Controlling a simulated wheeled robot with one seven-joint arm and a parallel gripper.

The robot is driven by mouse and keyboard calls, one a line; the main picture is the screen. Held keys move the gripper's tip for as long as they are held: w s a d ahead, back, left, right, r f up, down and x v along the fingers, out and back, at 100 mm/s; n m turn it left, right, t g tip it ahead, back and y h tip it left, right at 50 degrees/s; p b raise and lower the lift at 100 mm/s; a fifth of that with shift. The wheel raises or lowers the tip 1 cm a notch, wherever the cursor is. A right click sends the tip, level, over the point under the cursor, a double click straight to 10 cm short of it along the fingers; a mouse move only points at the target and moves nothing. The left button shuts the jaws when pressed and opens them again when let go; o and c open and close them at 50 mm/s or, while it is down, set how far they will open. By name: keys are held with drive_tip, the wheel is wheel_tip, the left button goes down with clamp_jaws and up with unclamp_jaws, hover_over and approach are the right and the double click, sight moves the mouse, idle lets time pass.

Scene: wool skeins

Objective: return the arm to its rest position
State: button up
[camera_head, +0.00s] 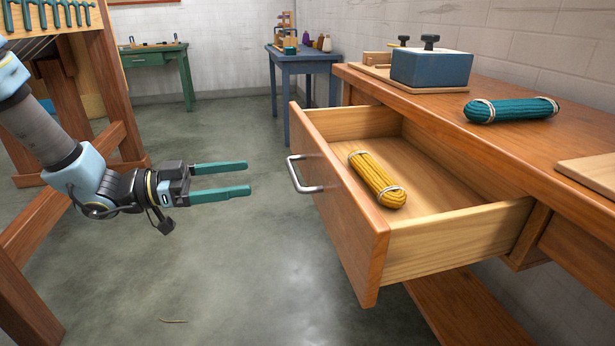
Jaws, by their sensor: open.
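My gripper (250,181) is at the end of my arm on the left side of the view. Its two teal fingers are apart, point right, and hold nothing. It hangs over the open floor, to the left of the drawer's metal handle (303,174) and not touching it.
An open wooden drawer (350,210) juts from the workbench (500,135), with a yellow skein (377,180) inside. A teal skein (510,110) and a blue box (431,68) are on the benchtop. A wooden frame (110,90) stands at left, near my arm. Floor between is clear.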

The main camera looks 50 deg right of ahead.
drive_tip(key=shift+b+x, duration=0.5)
drive_tip(key=shift+x, duration=1.75)
drive_tip(key=p+v, duration=0.3)
drive_tip(key=v, duration=0.7)
